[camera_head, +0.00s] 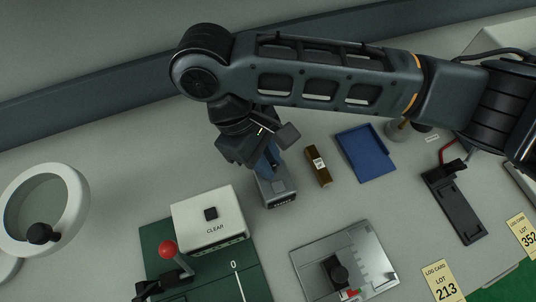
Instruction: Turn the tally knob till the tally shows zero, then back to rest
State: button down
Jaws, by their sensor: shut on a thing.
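The tally (280,191) is a small grey box near the middle of the view, with a dark number window (284,202) on its front edge. The digits are too small to read. My gripper (268,164) reaches down over the back of the tally, its blue-grey fingers shut at the box's top. The tally knob lies between or behind the fingers and is hidden, so its turn angle cannot be seen.
A white CLEAR box (190,215) with a black button stands left of the tally, by a red-balled lever (168,249). A brown labelled block (318,166) and blue tray (374,158) lie right. A grey plate (310,258) with a black knob is in front.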

jog(key=n+t, duration=0.1)
jog(key=n, duration=0.1)
jog(key=n+t, duration=0.1)
jog(key=n, duration=0.2)
jog(key=shift+s+a+n+h, duration=0.1)
jog(key=shift+s+n+h, duration=0.1)
jog(key=shift+n+h, duration=0.1)
jog(key=n+t, duration=0.1)
jog(key=n, duration=0.2)
jog(key=n+t, duration=0.1)
jog(key=n, duration=0.1)
jog(key=shift+s+n, duration=0.2)
jog(key=shift+n, duration=0.2)
